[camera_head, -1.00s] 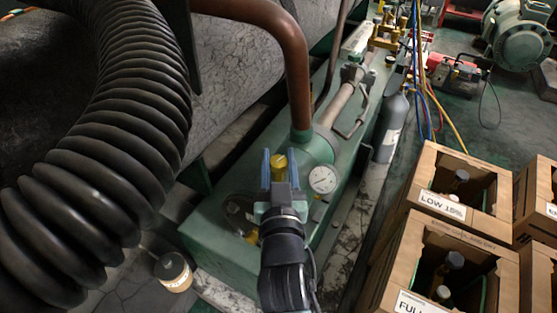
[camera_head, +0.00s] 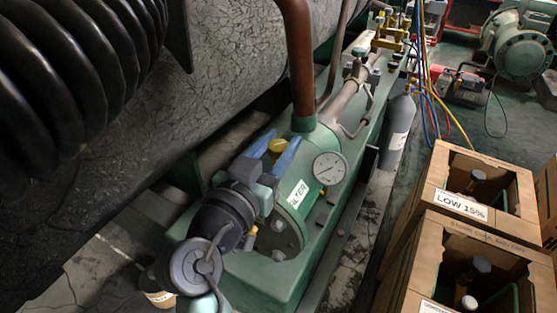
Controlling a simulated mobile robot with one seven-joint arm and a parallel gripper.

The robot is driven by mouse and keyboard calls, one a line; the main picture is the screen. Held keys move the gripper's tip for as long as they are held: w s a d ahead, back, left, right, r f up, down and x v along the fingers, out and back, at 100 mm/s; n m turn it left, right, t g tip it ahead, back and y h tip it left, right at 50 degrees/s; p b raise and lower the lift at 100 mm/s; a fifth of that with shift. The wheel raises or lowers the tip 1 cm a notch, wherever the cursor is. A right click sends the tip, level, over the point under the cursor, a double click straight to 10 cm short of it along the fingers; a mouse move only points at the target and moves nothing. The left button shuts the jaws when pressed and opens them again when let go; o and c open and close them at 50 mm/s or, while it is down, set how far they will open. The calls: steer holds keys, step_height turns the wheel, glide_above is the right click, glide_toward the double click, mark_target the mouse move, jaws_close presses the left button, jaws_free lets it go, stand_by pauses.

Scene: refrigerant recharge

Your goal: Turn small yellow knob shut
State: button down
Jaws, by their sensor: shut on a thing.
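A yellow knob (camera_head: 277,147) shows on top of the green filter housing (camera_head: 292,222), just left of the pressure gauge (camera_head: 329,168). My gripper (camera_head: 275,151) comes in from the lower left. Its two blue fingers stand on either side of the knob and are closed on it. The fingers and wrist hide the lower part of the knob and its stem. A second, smaller yellow piece (camera_head: 252,238) shows partly behind my wrist, low on the housing.
A copper pipe (camera_head: 299,60) rises behind the gauge. A thick black corrugated hose (camera_head: 80,70) fills the upper left. Cardboard boxes (camera_head: 462,208) with bottles stand at the right. A grey cylinder (camera_head: 398,128) and coloured hoses stand behind.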

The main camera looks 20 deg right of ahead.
mark_target(278, 145)
steer(key=m+g+h+b, duration=0.1)
steer(key=m+g, duration=0.1)
steer(key=m+g+h+b, duration=0.1)
steer(key=g+h, duration=0.1)
steer(key=g, duration=0.1)
steer(key=shift+w+f+m, duration=0.1)
steer(key=shift+m, duration=0.3)
steer(key=m+g+b, duration=0.1)
steer(key=m+g, duration=0.1)
steer(key=g, duration=0.1)
steer(key=m+g+h, duration=0.1)
steer(key=m+g, duration=0.1)
steer(key=g, duration=0.1)
steer(key=shift+b, duration=0.4)
steer(key=shift+g, duration=0.4)
steer(key=shift+c, duration=2.2)
jaws_free()
step_height(278, 145, up, 10)
steer(key=p, duration=0.6)
